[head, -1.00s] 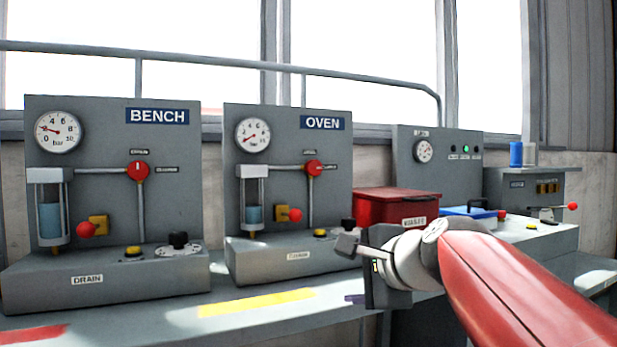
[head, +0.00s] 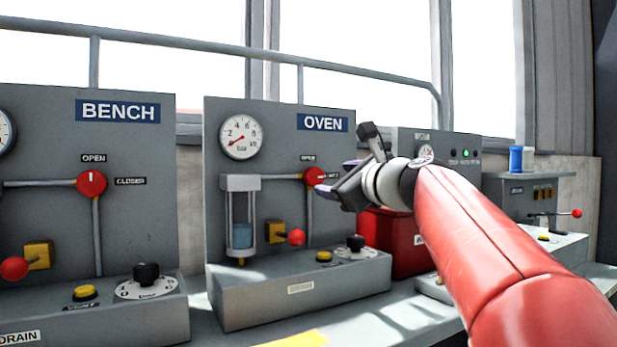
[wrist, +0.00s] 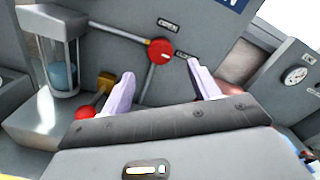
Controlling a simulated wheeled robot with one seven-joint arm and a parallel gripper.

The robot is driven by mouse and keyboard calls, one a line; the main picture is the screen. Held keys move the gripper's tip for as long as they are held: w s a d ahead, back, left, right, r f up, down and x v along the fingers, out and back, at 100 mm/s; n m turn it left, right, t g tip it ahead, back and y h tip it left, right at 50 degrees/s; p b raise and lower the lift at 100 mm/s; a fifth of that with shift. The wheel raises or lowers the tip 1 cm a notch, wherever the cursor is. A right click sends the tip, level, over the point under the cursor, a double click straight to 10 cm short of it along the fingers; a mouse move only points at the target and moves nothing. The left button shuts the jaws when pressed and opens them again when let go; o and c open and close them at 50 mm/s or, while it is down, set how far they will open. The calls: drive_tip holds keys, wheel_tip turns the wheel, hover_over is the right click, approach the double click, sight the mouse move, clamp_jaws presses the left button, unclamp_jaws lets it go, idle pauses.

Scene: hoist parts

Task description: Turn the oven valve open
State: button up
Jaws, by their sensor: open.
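The oven valve is a round red knob (head: 314,177) on the grey OVEN panel (head: 280,140), where the pipes meet. In the wrist view the red knob (wrist: 160,50) lies ahead of and between my fingers, apart from them. An OPEN label (wrist: 168,25) sits above it, and a second label beside it is partly hidden by a finger. My gripper (head: 335,178) is open and empty, just right of the knob in the head view; its pale fingers (wrist: 160,85) spread wide in the wrist view. My gripper covers part of the knob's right side in the head view.
Below the valve are a red ball lever (head: 296,237) on a yellow block, a glass cylinder (head: 241,215), a yellow button (head: 324,256) and a black dial (head: 356,244). The BENCH panel (head: 120,200) stands left. A red box (head: 390,243) is behind my arm.

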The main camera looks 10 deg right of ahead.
sight(316, 177)
drive_tip(key=p+x, duration=0.1)
drive_tip(key=x, duration=0.6)
drive_tip(key=shift+w+p, duration=0.2)
drive_tip(key=shift+p, duration=0.1)
drive_tip(key=shift+c, duration=0.4)
drive_tip(key=c, duration=0.9)
drive_tip(key=shift+f, duration=0.1)
